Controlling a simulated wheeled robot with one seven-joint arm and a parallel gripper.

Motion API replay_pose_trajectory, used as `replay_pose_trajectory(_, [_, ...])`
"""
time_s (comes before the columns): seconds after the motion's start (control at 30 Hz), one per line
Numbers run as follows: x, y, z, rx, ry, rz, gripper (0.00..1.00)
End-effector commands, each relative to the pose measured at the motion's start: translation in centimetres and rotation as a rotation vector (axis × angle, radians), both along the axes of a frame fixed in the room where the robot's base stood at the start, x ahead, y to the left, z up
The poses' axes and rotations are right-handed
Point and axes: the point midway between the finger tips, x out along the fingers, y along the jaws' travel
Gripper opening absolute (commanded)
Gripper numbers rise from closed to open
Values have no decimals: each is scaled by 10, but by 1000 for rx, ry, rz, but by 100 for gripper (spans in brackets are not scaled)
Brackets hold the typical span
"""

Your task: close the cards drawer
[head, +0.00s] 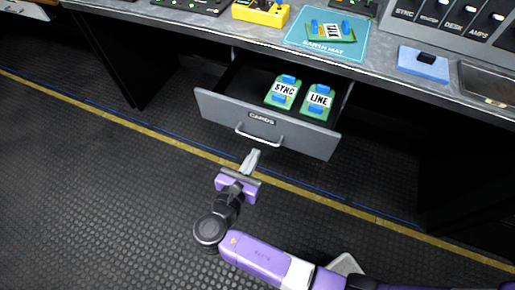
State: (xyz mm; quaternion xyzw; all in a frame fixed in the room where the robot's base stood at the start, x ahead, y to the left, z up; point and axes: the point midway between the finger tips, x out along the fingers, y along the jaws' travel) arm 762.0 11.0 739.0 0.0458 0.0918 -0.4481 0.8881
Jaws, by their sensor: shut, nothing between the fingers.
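The cards drawer (300,141) is a grey drawer under the desk, pulled well out, with a label reading CARDS and a bar handle (258,138) on its front. Inside lie two green cards, the SYNC card (284,91) and the LINE card (318,101). My gripper (251,158) is shut and empty. Its fingertips show just below the handle in the head view, pointing toward the drawer front. I cannot tell whether they touch the drawer.
The desk top (385,84) overhangs the drawer. On it are a blue earth mat (349,47) with a TALK card (331,31), a yellow box (261,11), a blue block (423,64) and a switch panel (450,20). The dark floor (110,165) in front is clear.

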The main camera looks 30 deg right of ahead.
Motion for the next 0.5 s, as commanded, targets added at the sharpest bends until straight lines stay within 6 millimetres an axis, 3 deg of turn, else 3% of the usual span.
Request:
replay_pose_trajectory(0.2, [16, -21, -5, 1, -1, 0, 0])
replay_pose_trajectory(0.5, [21, -27, -7, 0, 0, 2, 0])
